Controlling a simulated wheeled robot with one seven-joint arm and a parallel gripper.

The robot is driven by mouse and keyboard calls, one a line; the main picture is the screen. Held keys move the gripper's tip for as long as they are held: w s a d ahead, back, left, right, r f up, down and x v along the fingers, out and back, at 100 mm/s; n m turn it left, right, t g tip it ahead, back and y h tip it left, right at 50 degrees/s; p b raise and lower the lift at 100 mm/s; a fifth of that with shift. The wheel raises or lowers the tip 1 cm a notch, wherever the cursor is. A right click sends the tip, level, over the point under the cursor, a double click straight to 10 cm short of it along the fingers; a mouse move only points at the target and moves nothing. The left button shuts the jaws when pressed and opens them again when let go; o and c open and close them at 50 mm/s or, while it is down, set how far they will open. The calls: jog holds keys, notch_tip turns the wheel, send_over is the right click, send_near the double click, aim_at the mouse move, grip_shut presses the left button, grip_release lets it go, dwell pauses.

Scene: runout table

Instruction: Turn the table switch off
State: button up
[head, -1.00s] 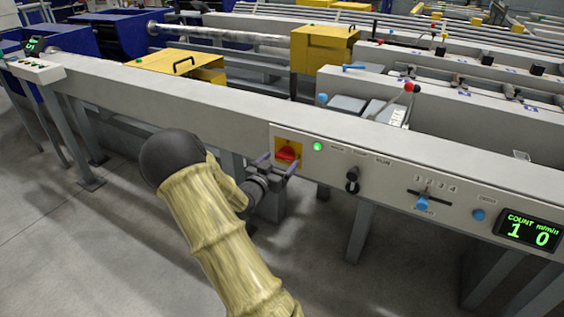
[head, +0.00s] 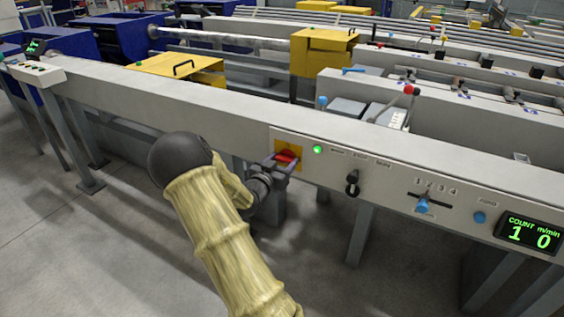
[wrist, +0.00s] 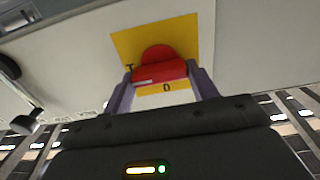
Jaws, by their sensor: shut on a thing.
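The table switch is a red rotary handle (head: 287,156) on a yellow plate (head: 295,145), set in the table's grey front panel. My gripper (head: 283,163) is at the switch, with one finger on each side of the red handle. In the wrist view the red handle (wrist: 163,69) sits between my gripper's fingers (wrist: 160,84), and the jaws are shut on it. A "0" mark shows on the yellow plate (wrist: 126,45) below the handle. The handle's lower part is partly hidden by my gripper in the head view. A green lamp (head: 318,149) beside the switch is lit.
To the right on the panel are a black selector knob (head: 352,182), a blue-tipped slider (head: 422,205), a blue button (head: 479,216) and a lit count display (head: 528,234) reading 1 and 0. Table legs (head: 361,232) stand below. The floor (head: 90,250) at the left is clear.

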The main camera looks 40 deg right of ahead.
jog(key=shift+r+n+p, duration=0.1)
jog(key=shift+n+p, duration=0.2)
jog(key=shift+p, duration=0.05)
jog(key=n+p, duration=0.3)
jog(key=p, duration=0.1)
jog(key=shift+r, duration=0.15)
jog(key=n+p, duration=0.4)
jog(key=shift+w+a+n, duration=0.1)
jog(key=shift+w+n, duration=0.05)
jog(key=shift+n, duration=0.25)
jog(key=n, duration=0.1)
jog(key=n+p, duration=0.1)
jog(key=n, duration=0.1)
jog(key=n+p, duration=0.1)
jog(key=shift+w+f, duration=0.1)
jog(key=shift+f, duration=0.15)
jog(key=n+p, duration=0.1)
jog(key=n, duration=0.4)
jog(key=shift+f, duration=0.15)
jog(key=shift+n, duration=0.4)
jog(key=o, duration=1)
jog(key=shift+a, duration=0.1)
